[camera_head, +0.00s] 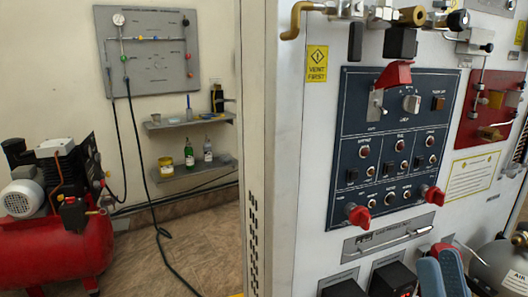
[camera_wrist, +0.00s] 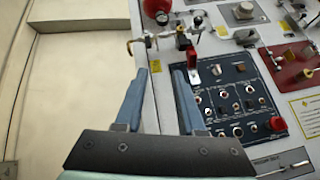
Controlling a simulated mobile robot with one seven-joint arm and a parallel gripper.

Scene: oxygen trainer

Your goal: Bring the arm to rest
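My gripper (camera_head: 440,262) shows at the bottom right of the head view as two blue fingers, in front of the lower part of the white trainer cabinet (camera_head: 290,120). In the wrist view my gripper (camera_wrist: 161,75) has its two blue fingers apart, with nothing held between them. The cabinet's edge shows behind the gap. The dark blue control panel (camera_head: 395,140) carries a raised red switch cover (camera_head: 394,74), a silver knob, several small switches and two red knobs. The same panel (camera_wrist: 238,105) lies right of the fingers in the wrist view.
Brass fittings and valves (camera_head: 412,16) stick out along the cabinet's top. A red panel (camera_head: 490,110) is at the right. A red compressor (camera_head: 60,240) stands on the floor at left. Wall shelves (camera_head: 195,170) hold bottles. Open floor lies between compressor and cabinet.

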